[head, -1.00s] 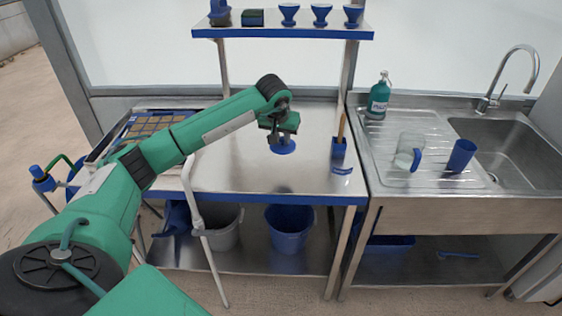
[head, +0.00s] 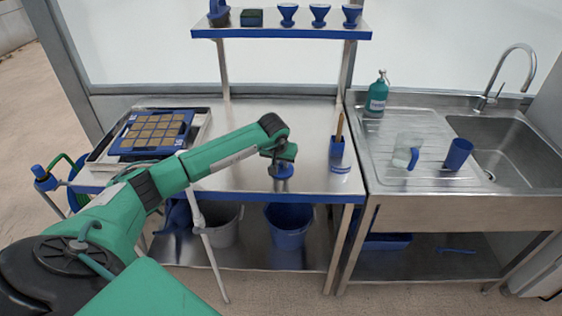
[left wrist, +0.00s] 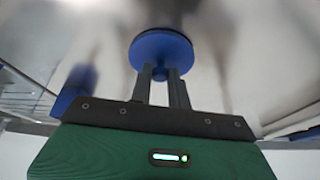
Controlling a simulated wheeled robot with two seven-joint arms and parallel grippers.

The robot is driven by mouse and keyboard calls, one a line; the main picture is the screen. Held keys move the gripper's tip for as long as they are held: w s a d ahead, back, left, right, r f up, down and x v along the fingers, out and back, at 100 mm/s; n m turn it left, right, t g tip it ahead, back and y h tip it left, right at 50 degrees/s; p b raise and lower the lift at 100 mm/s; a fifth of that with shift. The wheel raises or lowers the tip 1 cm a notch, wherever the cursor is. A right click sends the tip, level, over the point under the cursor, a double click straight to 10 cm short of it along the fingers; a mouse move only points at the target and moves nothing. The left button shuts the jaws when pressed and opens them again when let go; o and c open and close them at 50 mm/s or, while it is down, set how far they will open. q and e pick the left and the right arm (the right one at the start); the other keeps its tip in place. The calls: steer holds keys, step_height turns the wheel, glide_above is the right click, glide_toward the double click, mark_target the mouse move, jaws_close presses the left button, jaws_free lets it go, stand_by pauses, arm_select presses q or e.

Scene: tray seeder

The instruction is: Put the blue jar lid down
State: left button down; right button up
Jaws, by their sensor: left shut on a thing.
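The blue jar lid (head: 283,172) is a round disc with a small knob, and it shows in the left wrist view (left wrist: 160,48) beyond the fingertips. My left gripper (head: 280,163) is shut on the lid's knob, and its two fingers (left wrist: 160,82) show on either side of the knob. The lid is over the steel table (head: 240,130), near its blue front edge. I cannot tell whether the lid touches the table top. No jar is recognisable near the lid. My right gripper is not in view.
A seed tray (head: 183,142) lies on the table's left. A blue holder (head: 337,152) with a wooden-handled tool stands to the right of the lid. A shelf (head: 270,33) spans the back. A sink unit (head: 430,195) adjoins on the right. The table behind my gripper is clear.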

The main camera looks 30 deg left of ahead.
mark_target(279, 174)
arm_select(q)
steer(key=shift+f, duration=0.2)
steer(key=c, duration=1.3)
jaws_free()
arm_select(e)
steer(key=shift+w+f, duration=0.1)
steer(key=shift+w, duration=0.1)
arm_select(q)
steer(key=shift+r, duration=0.4)
steer(key=b+v, duration=0.1)
steer(key=v, duration=0.4)
steer(key=b+v, duration=0.1)
steer(key=v, duration=0.5)
steer(key=shift+s+d+r, duration=0.1)
steer(key=shift+s+r, duration=0.05)
steer(key=shift+r, duration=0.15)
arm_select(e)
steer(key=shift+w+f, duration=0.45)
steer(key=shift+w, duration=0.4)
